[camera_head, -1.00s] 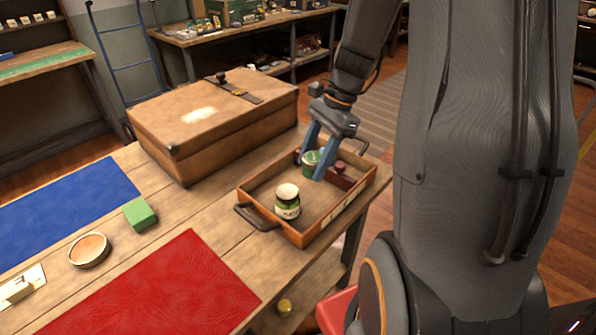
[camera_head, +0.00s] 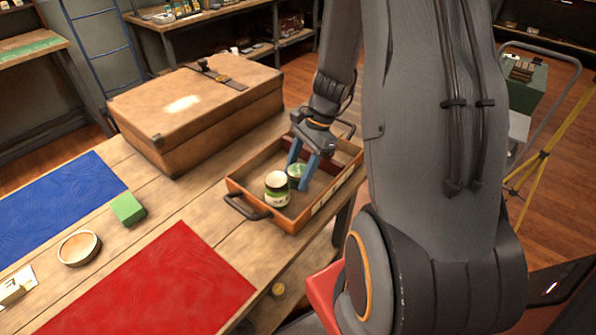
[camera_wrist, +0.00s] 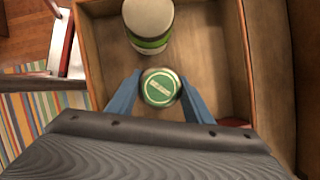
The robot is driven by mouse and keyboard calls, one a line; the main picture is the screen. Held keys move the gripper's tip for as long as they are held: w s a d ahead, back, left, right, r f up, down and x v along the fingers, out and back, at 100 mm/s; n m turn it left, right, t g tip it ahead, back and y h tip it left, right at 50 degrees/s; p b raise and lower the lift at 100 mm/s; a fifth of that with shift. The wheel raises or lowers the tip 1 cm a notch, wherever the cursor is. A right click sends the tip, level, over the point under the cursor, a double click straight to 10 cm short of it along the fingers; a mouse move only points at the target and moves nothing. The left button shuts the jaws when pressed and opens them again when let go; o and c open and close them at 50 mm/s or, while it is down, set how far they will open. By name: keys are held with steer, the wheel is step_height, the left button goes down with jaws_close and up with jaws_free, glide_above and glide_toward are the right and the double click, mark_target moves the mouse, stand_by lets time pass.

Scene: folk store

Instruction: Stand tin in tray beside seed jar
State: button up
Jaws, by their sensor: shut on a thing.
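In the wrist view the fingers close on both sides of the tin (camera_wrist: 160,88), whose round green label faces up. The seed jar (camera_head: 277,188), with a cream lid and green-and-white label, stands upright in the wooden tray (camera_head: 235,186). The tin is inside the tray's walls, close to the jar (camera_wrist: 149,22); the wrist view shows a small gap between them. I cannot tell whether the tin touches the tray floor.
A dark red item (camera_head: 299,150) lies in the tray's far part. A large brown case (camera_head: 185,115) stands behind. A green block (camera_head: 128,209), a round wooden bowl (camera_head: 79,247), a red mat (camera_head: 160,285) and a blue mat (camera_head: 55,210) lie left on the table.

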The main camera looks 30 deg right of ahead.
steer(key=shift+f, duration=0.15)
steer(key=o, duration=1.1)
steer(key=b+v, duration=0.2)
steer(key=v, duration=0.9)
steer(key=s+a+n+h, duration=0.1)
steer(key=s+a+n, duration=0.2)
steer(key=a+n, duration=0.1)
steer(key=s+a+n+t+h, duration=0.1)
steer(key=s+a+n+h, duration=0.1)
steer(key=a+n, duration=0.3)
steer(key=s+a+n+h, duration=0.1)
steer(key=s+a+n, duration=0.2)
steer(key=n, duration=0.5)
steer(key=shift+s+a, duration=0.3)
steer(key=shift+a, duration=0.4)
